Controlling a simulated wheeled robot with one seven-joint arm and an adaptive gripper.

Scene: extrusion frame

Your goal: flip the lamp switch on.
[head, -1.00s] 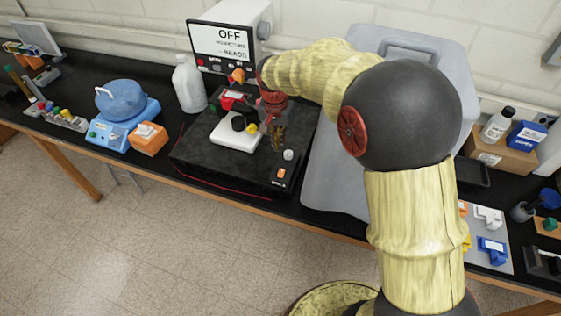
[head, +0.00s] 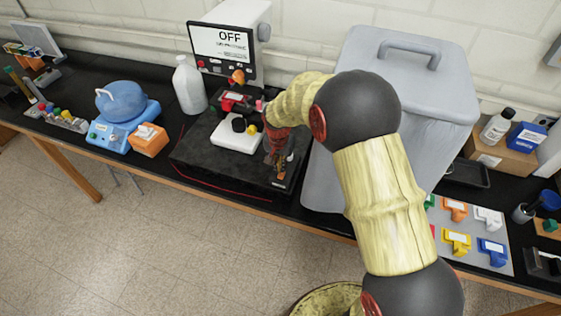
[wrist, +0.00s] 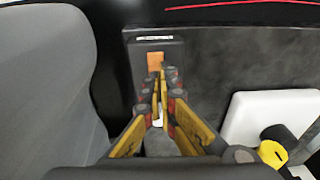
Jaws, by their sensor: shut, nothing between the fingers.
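The lamp switch, an orange rocker (wrist: 155,58) on a dark switch panel (wrist: 175,52), shows in the wrist view just beyond my fingertips. A small white label lies past it on the panel. My gripper (wrist: 161,76) is shut and empty, its fingertips pointing at the orange rocker and overlapping its near edge. I cannot tell whether they touch. In the head view my gripper (head: 279,175) is over the panel at the right front of the black platform (head: 215,165) and hides most of the switch. The screen (head: 222,43) behind reads OFF.
A large grey bin (head: 335,165) stands close on the right. A white jug (head: 189,85) and a blue device (head: 125,108) are farther left.

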